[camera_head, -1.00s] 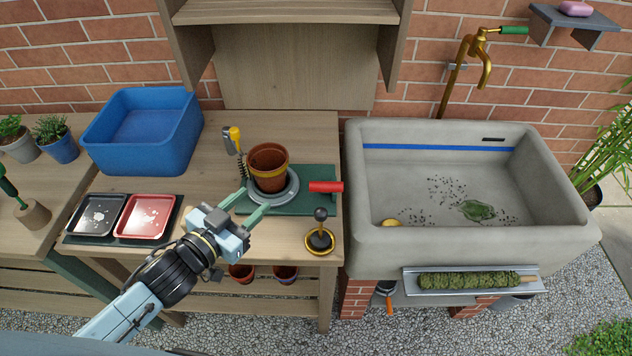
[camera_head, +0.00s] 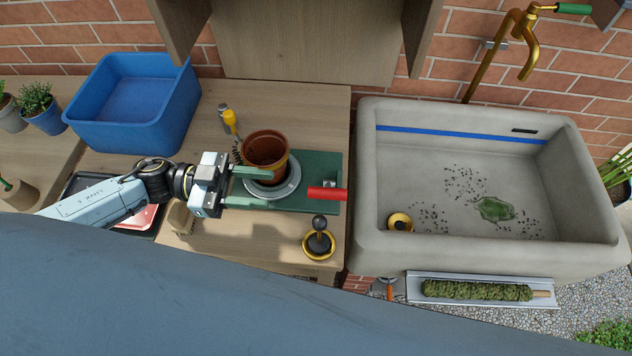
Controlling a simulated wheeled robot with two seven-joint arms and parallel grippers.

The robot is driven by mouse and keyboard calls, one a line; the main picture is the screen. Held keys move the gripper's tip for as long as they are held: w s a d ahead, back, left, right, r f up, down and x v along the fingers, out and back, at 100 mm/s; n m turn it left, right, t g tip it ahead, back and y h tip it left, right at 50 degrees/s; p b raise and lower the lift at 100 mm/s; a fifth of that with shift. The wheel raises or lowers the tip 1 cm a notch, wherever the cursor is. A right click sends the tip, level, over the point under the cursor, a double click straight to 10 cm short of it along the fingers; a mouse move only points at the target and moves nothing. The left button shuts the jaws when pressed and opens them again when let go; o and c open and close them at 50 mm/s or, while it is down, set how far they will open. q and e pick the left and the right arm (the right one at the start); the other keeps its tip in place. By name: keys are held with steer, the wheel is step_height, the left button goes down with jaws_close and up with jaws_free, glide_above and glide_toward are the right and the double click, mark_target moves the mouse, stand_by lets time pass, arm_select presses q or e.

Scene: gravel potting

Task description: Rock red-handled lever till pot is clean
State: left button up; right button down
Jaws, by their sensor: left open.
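The terracotta pot (camera_head: 268,150) stands upright on a round grey turntable-like disc (camera_head: 292,186) on a green base plate (camera_head: 318,168). A yellow band shows on the pot, and its inside looks dark. The red-handled lever (camera_head: 327,194) sticks out to the right from the green plate, near the table's right edge. My left gripper (camera_head: 262,188) is open, pointing right. Its two green fingers lie on the left side of the pot and disc, one near the pot's lower wall, one in front of it. Contact cannot be told. My right gripper is not in view.
A black-knobbed plunger (camera_head: 319,238) on a gold ring stands at the table's front right. A yellow-handled brush (camera_head: 232,122) is left of the pot. A blue bin (camera_head: 135,128) sits back left. The stone sink (camera_head: 450,250) on the right holds dark specks and a leaf.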

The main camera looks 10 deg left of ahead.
mark_target(315, 192)
arm_select(q)
steer(key=d, duration=0.3)
steer(key=w+d, duration=0.1)
steer(key=d, duration=0.3)
steer(key=d+p, duration=0.1)
steer(key=d, duration=0.2)
steer(key=shift+w+d, duration=0.3)
steer(key=shift+w, duration=0.1)
jaws_close()
